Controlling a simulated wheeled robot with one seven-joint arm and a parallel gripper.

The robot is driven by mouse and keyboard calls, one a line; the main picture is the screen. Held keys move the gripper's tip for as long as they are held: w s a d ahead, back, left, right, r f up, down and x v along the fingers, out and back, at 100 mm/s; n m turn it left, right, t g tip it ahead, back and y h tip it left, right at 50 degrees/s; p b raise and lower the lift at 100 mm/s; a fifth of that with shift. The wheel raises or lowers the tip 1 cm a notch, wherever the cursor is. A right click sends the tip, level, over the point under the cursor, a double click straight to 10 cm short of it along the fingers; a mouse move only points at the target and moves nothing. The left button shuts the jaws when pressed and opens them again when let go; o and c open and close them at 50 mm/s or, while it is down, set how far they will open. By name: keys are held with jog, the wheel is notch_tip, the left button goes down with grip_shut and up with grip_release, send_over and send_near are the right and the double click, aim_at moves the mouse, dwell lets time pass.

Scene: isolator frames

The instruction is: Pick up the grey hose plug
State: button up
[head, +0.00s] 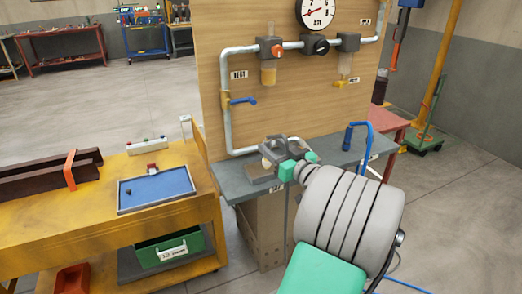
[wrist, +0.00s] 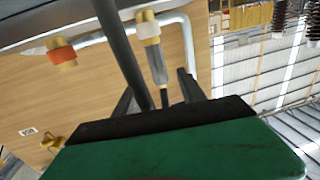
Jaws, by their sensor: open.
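I cannot make out a grey hose plug for certain in either view. A very small dark item (head: 129,192) lies on the left part of the blue-topped tray (head: 165,204), too small to identify. My gripper (wrist: 154,82) shows in the wrist view as two dark fingers standing apart beyond a black bar and green housing. It is open, with no held thing visible between the fingers. In the head view my arm reaches over the grey bench beside the wooden panel, well right of the tray, and hides much of the gripper.
The tray is on a yellow workbench (head: 75,232) with a small red item (head: 152,169) at its back edge. A brown beam (head: 38,178) lies left. A green bin (head: 169,248) is below. The wooden panel (head: 226,85) carries pipes, valves and a gauge (head: 316,12). A blue-handled lever stands right.

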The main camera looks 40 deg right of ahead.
aim_at(265, 140)
jog(key=w, duration=0.4)
jog(key=w+d+p, duration=0.1)
jog(key=w, duration=0.1)
jog(key=shift+w+r, duration=0.15)
jog(key=shift+a, duration=0.1)
jog(key=shift+c, duration=0.5)
grip_shut()
